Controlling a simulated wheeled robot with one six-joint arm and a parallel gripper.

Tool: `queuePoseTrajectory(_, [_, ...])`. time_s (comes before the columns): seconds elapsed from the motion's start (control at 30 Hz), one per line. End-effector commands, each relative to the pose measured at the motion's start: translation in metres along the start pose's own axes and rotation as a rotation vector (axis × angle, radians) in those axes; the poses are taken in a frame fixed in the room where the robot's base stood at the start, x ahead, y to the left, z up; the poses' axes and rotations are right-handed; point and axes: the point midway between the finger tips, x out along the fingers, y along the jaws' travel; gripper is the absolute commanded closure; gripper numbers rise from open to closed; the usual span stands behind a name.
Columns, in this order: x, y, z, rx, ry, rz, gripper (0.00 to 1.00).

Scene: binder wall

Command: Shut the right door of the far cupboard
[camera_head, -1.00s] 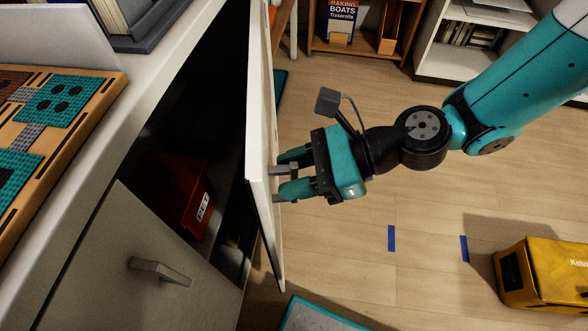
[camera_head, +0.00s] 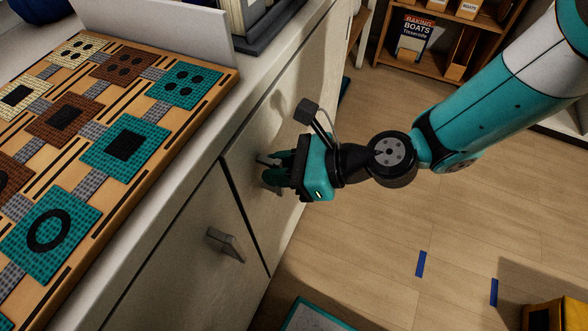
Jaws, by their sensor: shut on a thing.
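The right door (camera_head: 262,215) of the white cupboard stands flush, or very nearly flush, with the cupboard front. A thin dark seam runs between it and the left door (camera_head: 180,265), and the inside of the cupboard is hidden. My gripper (camera_head: 270,170) is shut on the right door's handle (camera_head: 264,158), in front of the door's upper part. The fingers hide most of that handle. The left door is shut, with its grey handle (camera_head: 226,243) in plain view.
The cupboard top carries a wooden board (camera_head: 130,190) with teal, brown and cream tiles. A low shelf (camera_head: 475,45) stands at the back. A yellow case (camera_head: 555,312) is on the floor at lower right. The wooden floor between is mostly clear, with blue tape marks.

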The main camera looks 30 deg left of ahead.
Motion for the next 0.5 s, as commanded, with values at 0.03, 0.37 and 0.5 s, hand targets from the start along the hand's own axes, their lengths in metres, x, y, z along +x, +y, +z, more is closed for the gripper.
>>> queuePoseTrajectory(0.03, [0.002, -0.0007, 0.0037, -0.002, -0.003, 0.0, 1.0])
queuePoseTrajectory(0.37, [0.0072, -0.002, 0.0063, -0.003, -0.01, -0.004, 1.0])
queuePoseTrajectory(0.5, [0.0074, -0.0019, 0.0072, -0.005, -0.012, -0.004, 0.62])
